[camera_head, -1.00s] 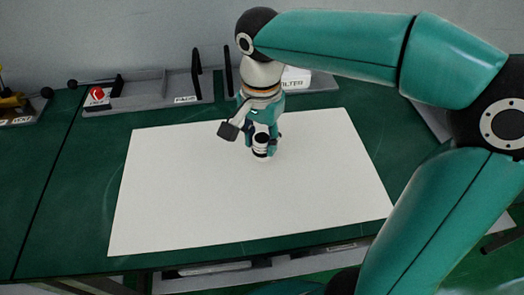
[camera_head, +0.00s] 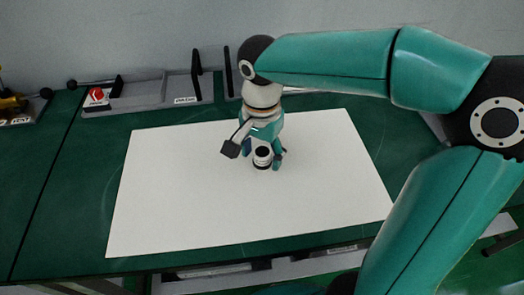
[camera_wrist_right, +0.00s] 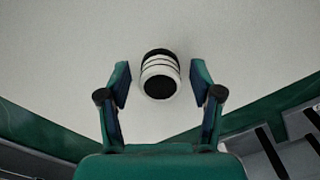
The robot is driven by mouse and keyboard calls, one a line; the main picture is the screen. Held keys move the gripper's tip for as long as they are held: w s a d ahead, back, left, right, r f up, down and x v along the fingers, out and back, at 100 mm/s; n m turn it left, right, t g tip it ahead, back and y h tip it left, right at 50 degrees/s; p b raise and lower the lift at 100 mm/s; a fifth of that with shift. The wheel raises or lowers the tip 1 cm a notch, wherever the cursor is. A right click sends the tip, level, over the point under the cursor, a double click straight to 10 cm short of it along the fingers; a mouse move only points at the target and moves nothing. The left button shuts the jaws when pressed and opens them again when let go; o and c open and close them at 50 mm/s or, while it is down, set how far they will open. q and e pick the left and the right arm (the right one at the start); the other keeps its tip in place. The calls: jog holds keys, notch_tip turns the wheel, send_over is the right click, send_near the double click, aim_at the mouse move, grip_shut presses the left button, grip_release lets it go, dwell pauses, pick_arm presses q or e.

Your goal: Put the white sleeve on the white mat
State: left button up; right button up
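The white sleeve (camera_head: 262,163), a short white cylinder with dark bands and a dark opening, stands upright on the white mat (camera_head: 190,200), near its middle. It also shows in the right wrist view (camera_wrist_right: 159,76). My right gripper (camera_head: 263,160) is low over the mat at the sleeve. In the right wrist view my right gripper (camera_wrist_right: 160,80) is open, with one finger on each side of the sleeve and a visible gap on both sides. My left gripper is not in view.
The mat lies on a green table (camera_head: 60,200). Behind it stand grey trays (camera_head: 150,93) with a red button (camera_head: 97,94) and upright dark posts. My right arm covers the right side of the view. The left and front of the mat are clear.

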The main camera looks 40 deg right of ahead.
aim_at(263, 153)
jog(key=shift+r, duration=0.25)
notch_tip(263, 153, up, 12)
jog(key=p, duration=0.2)
jog(key=shift+s+f, duration=0.1)
jog(key=shift+f, duration=0.1)
dwell(0.5)
